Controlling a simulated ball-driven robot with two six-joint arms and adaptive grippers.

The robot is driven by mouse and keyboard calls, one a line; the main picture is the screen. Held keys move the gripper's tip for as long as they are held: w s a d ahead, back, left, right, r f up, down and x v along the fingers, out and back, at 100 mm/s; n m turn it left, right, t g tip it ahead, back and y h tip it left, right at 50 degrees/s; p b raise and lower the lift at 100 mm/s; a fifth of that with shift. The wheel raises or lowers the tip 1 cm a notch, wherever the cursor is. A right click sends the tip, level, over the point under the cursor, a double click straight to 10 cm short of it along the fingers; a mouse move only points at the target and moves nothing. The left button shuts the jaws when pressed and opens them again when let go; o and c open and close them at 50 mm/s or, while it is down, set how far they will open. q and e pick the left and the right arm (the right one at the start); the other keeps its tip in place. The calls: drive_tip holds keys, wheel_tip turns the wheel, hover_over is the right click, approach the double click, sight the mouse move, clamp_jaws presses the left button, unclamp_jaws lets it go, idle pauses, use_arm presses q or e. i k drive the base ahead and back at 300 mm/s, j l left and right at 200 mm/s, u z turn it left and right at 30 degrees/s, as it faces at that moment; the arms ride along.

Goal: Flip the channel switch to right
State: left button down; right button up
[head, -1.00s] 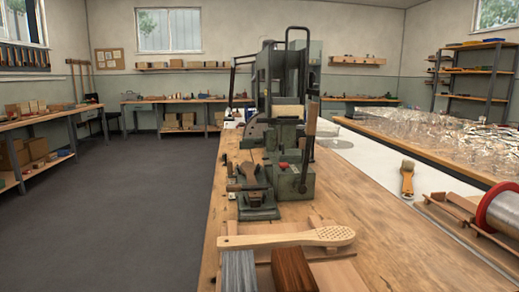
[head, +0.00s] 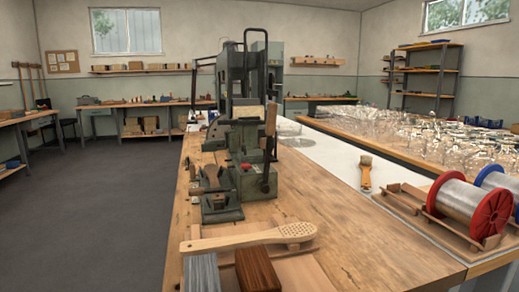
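The green tufting machine (head: 238,125) stands upright on the wooden bench in the middle of the head view. A small red part (head: 246,167) shows low on its front; I cannot tell if this is the channel switch or which way any switch points. A dark lever with a brown grip (head: 271,118) hangs on the machine's right side. A small green fixture (head: 220,200) sits in front of the machine at its left. Neither of my grippers is in view.
A perforated wooden brush body (head: 255,238), grey bristles (head: 201,272) and a dark brown block (head: 258,270) lie at the bench's front. A handled brush (head: 366,176) and a wire spool with red flanges (head: 467,212) are at the right. Bare bench (head: 345,245) lies between.

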sight(263, 141)
drive_tip(key=i+j, duration=0.15)
drive_tip(key=j, duration=0.3)
drive_tip(key=i+j, duration=0.15)
drive_tip(key=j, duration=0.3)
drive_tip(key=i+j, duration=0.15)
drive_tip(key=j, duration=0.25)
drive_tip(key=i+j, duration=0.15)
drive_tip(key=j, duration=0.3)
drive_tip(key=i+j, duration=0.15)
drive_tip(key=j, duration=0.3)
drive_tip(key=i+j, duration=0.15)
drive_tip(key=j, duration=0.3)
drive_tip(key=i+j, duration=0.15)
drive_tip(key=j, duration=0.3)
drive_tip(key=i+j+z, duration=0.1)
drive_tip(key=j, duration=0.3)
drive_tip(key=i, duration=0.05)
